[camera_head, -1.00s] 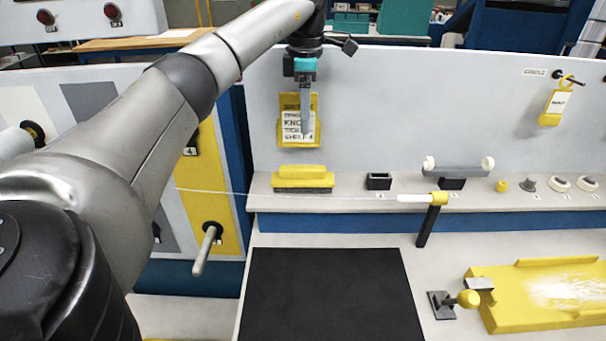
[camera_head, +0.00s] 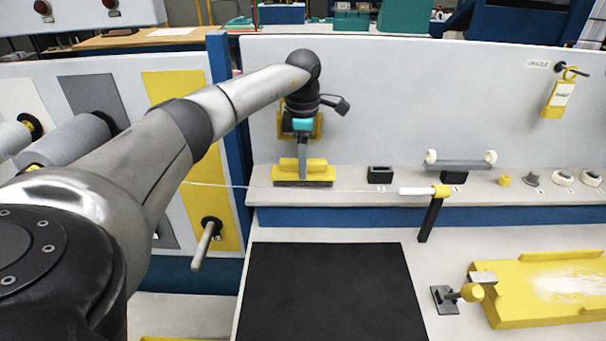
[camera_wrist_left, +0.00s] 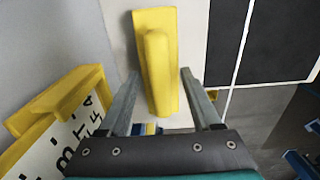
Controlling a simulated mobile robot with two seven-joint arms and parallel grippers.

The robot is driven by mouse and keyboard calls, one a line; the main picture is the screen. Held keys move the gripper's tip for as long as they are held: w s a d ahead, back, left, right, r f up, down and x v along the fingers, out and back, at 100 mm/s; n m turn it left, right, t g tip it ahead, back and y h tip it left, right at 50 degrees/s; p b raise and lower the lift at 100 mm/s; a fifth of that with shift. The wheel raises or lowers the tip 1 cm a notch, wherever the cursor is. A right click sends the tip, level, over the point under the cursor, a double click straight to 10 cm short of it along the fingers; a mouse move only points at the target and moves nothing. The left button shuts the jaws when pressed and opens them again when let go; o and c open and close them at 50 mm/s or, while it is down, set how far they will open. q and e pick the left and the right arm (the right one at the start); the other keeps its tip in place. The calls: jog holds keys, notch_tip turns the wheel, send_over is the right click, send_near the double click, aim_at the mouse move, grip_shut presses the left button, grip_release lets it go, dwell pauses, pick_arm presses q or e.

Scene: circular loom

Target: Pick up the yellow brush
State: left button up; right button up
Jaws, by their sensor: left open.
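The yellow brush (camera_head: 287,172) lies on the shelf against the white back panel, with a raised yellow handle and dark bristles below. My left gripper (camera_head: 302,170) is directly above and at it in the head view. In the left wrist view the brush (camera_wrist_left: 157,60) lies between the two spread fingers of the left gripper (camera_wrist_left: 158,82), its long handle pointing along them. The fingers are open, with a gap on each side of the handle. I cannot tell how far above the shelf the fingertips are. My right gripper is in neither view.
A yellow card holder (camera_wrist_left: 60,120) hangs close to the left finger in the wrist view. A thin white thread (camera_head: 345,190) runs in front of the brush. A small black block (camera_head: 380,174) stands to the right on the shelf. A black mat (camera_head: 325,290) lies below.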

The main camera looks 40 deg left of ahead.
pick_arm(q)
grip_shut()
dwell(0.5)
